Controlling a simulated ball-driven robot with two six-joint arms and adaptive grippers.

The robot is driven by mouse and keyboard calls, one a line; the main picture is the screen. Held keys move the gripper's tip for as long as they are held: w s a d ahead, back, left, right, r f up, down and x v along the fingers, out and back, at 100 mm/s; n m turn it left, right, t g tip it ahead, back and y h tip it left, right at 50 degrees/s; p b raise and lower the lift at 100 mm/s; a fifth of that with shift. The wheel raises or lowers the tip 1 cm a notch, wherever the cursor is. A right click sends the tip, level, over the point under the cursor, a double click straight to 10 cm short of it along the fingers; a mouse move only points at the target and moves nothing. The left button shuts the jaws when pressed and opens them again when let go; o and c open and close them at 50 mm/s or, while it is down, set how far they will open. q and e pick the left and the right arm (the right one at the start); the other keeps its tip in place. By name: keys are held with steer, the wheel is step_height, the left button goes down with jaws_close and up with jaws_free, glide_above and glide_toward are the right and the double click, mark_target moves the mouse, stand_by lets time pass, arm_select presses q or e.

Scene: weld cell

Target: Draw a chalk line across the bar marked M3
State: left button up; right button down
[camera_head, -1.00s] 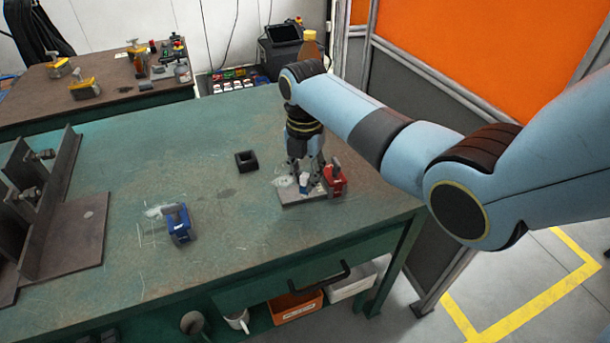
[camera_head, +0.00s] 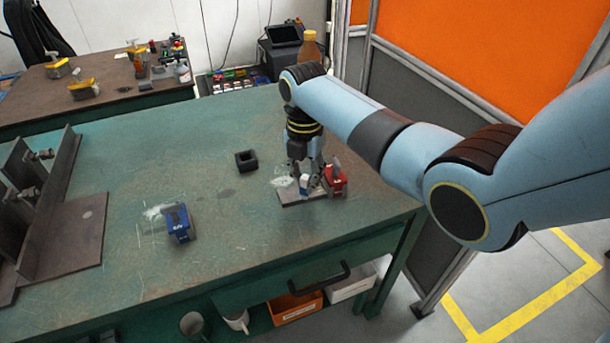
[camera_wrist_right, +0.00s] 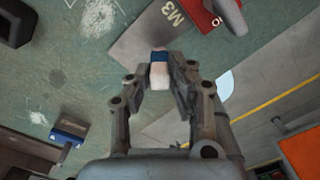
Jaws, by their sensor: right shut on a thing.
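The bar marked M3 (camera_head: 290,199) is a flat grey plate on the green table, near its right end. In the right wrist view its M3 marking shows on the plate (camera_wrist_right: 135,42). A red clamp-like block (camera_head: 337,184) sits at the bar's right side. My right gripper (camera_head: 308,184) is over the bar, shut on a white chalk with a blue band (camera_wrist_right: 158,74). The chalk's blue end points at the bar's edge; I cannot tell whether it touches. My left gripper is not in view.
A blue block (camera_head: 179,223) stands on the table beside chalk marks. A black square tube piece (camera_head: 246,160) lies behind the bar. Dark steel plates (camera_head: 62,180) stand at the left. The middle of the table is mostly clear.

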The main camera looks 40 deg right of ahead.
steer(key=shift+f, duration=0.15)
steer(key=shift+w+d, duration=0.15)
steer(key=shift+w, duration=0.3)
steer(key=shift+w+d+b, duration=0.1)
steer(key=shift+w+b, duration=0.2)
steer(key=shift+w, duration=0.1)
steer(key=shift+w+d, duration=0.15)
steer(key=shift+w, duration=0.2)
steer(key=shift+w+d+f+b, duration=0.1)
steer(key=shift+w+b, duration=0.2)
steer(key=shift+w, duration=0.1)
steer(key=shift+w, duration=0.1)
steer(key=shift+w+d+b, duration=0.25)
steer(key=shift+w+b, duration=0.05)
steer(key=shift+w, duration=0.3)
